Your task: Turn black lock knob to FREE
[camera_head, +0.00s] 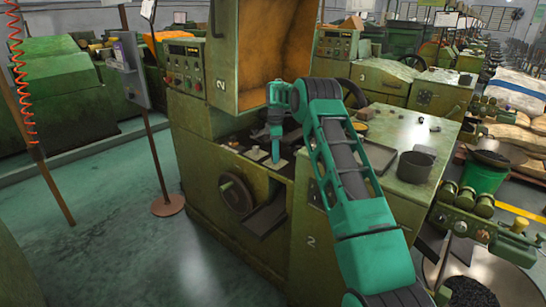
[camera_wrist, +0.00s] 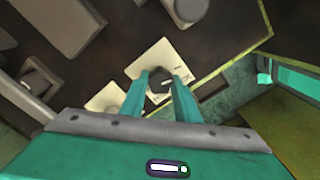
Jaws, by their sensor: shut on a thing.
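The black lock knob (camera_wrist: 159,82) sits on a pale label plate (camera_wrist: 147,61) in the wrist view. Small dark marks show on the plate, but I cannot read them. My gripper (camera_wrist: 161,87) has its two teal fingers on either side of the knob, shut on it. In the head view my gripper (camera_head: 275,160) points straight down into the open bay of green machine 2 (camera_head: 200,140). The pale plate (camera_head: 281,164) shows at its tip there; the knob itself is hidden. I cannot tell which way the knob points.
A second pale plate (camera_wrist: 105,98) lies beside the first. Grey cylindrical parts (camera_wrist: 38,84) stand nearby in the bay. The raised orange-lined cover (camera_head: 275,55) stands behind my arm. A handwheel (camera_head: 236,195) is on the front, and a grey pot (camera_head: 415,166) stands on the right top.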

